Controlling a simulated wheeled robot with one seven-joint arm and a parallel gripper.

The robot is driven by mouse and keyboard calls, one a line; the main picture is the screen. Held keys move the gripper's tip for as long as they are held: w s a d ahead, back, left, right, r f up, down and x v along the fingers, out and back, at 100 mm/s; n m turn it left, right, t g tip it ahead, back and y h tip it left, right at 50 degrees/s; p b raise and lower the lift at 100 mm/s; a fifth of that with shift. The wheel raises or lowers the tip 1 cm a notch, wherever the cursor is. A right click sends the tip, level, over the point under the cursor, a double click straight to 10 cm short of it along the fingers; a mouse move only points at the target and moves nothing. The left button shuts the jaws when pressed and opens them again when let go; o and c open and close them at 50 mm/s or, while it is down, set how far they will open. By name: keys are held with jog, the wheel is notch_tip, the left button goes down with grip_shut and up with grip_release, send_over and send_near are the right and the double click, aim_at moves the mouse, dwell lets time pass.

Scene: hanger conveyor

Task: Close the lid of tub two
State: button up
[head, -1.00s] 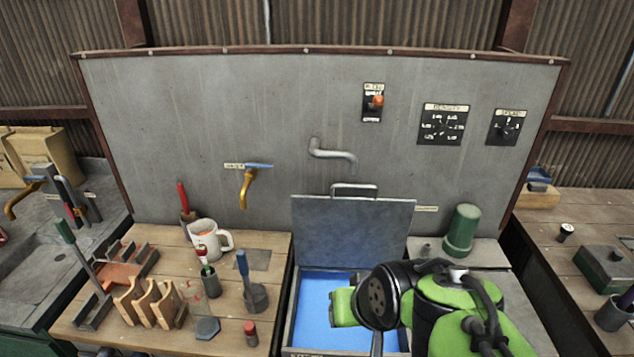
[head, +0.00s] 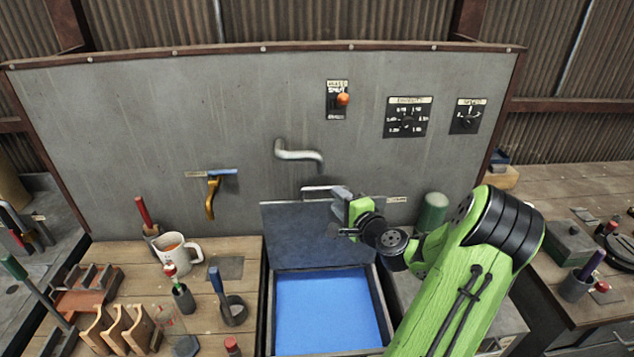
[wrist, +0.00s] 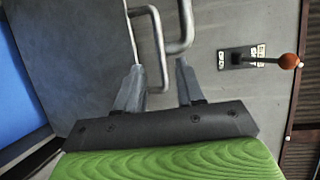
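The tub (head: 269,318) stands open with a flat blue surface inside it. Its grey lid (head: 292,238) stands upright at the back of the tub, near the wall panel. The lid's bar handle (head: 318,189) is on its top edge; it also shows in the wrist view (wrist: 161,50). My gripper (head: 334,212) is at the lid's upper right, near the handle. In the wrist view my gripper's fingers (wrist: 159,66) are apart, and the handle bar appears between them. I cannot tell whether either finger touches it. No tub number is readable.
A spout (head: 300,155) sticks out of the panel just above the lid. A red-knobbed lever (head: 342,99) is higher up. A mug (head: 176,252) and several tools crowd the left bench. A green cylinder (head: 433,212) stands right of the tub, behind my arm.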

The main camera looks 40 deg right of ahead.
aim_at(326, 189)
jog(key=p+x, duration=0.2)
jog(key=x, duration=0.8)
jog(key=shift+r, duration=0.1)
jog(key=shift+s, duration=0.1)
jog(key=shift+c, duration=0.2)
grip_shut()
